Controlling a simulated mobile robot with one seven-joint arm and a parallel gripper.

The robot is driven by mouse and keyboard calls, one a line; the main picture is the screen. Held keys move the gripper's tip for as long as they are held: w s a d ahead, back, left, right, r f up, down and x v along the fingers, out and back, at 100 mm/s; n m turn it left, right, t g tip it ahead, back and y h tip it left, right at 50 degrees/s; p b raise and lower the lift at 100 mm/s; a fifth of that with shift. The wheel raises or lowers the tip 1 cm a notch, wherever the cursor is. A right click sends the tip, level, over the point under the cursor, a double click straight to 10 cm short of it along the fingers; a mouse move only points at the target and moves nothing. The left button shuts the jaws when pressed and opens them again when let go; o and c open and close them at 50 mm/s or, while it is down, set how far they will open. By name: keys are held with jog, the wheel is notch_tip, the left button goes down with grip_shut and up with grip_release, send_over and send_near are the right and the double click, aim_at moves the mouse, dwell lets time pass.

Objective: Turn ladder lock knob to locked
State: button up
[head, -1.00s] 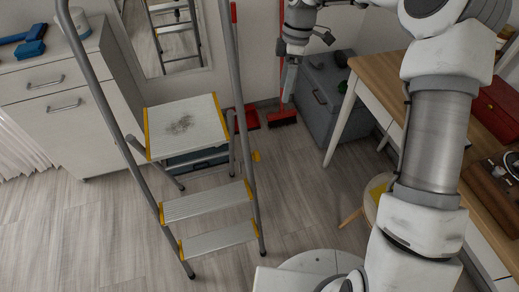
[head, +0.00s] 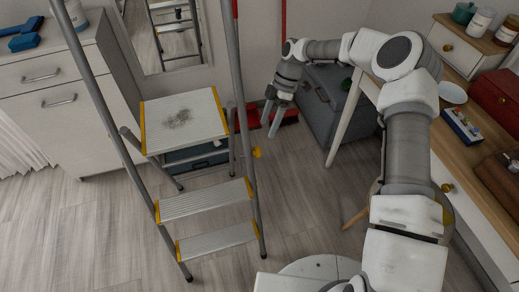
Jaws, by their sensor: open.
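The step ladder (head: 205,203) stands unfolded on the wooden floor, with a grey frame, yellow-edged treads and a wide top platform (head: 184,120). Which way the knob is turned is too small to tell.
A wooden desk (head: 460,150) with boxes runs along the right side. A white cabinet (head: 55,85) is at the left. The floor right of the ladder is mostly clear.

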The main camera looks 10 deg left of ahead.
jog(key=b+x, duration=0.1)
jog(key=x, duration=0.8)
jog(key=shift+f+b, duration=0.4)
jog(key=shift+s+a, duration=0.1)
jog(key=shift+c, duration=0.2)
grip_shut()
